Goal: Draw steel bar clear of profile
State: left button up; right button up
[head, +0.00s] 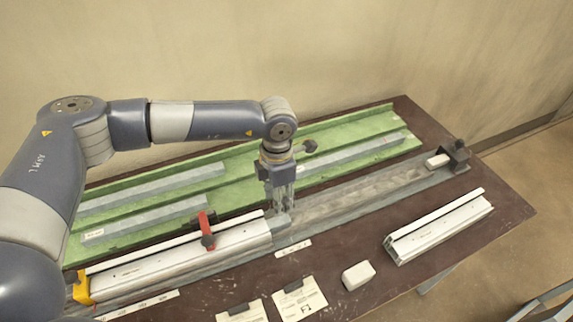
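A white aluminium profile (180,254) lies lengthwise along the front left of the bench, with a red-handled clamp (206,230) across it. The grey end of a steel bar (279,223) shows at the profile's right end; the rest is hidden inside. My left gripper (282,207) points down just above and behind this bar end. Its fingers overlap the bar end in the picture, so I cannot tell whether they touch it or how far apart they are. My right gripper is not in view.
A green tray (355,132) with several grey bars runs along the back. A grey channel (350,198) extends right to a dark end stop (455,157). A shorter white profile (438,226), a white block (358,275) and paper labels (300,299) lie in front.

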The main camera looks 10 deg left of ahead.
aim_at(279, 220)
pick_arm(q)
jog(key=shift+s+f+b, duration=0.2)
jog(key=shift+s+b, duration=0.1)
jog(key=shift+s, duration=0.15)
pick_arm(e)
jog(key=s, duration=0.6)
pick_arm(q)
jog(key=shift+w+f, duration=0.1)
jog(key=shift+f, duration=0.25)
notch_tip(279, 220, down, 3)
jog(key=shift+w+r+b, duration=0.1)
jog(key=shift+w+b, duration=0.05)
jog(key=shift+b, duration=0.7)
jog(key=shift+f+b, duration=0.35)
jog(key=shift+f, duration=0.3)
notch_tip(279, 220, down, 2)
jog(key=shift+f+b, duration=0.1)
jog(key=shift+b, duration=0.9)
jog(key=shift+f, duration=0.25)
jog(key=shift+f+b, duration=0.25)
jog(key=shift+b, duration=0.35)
jog(key=shift+c, duration=0.3)
jog(key=c, duration=0.7)
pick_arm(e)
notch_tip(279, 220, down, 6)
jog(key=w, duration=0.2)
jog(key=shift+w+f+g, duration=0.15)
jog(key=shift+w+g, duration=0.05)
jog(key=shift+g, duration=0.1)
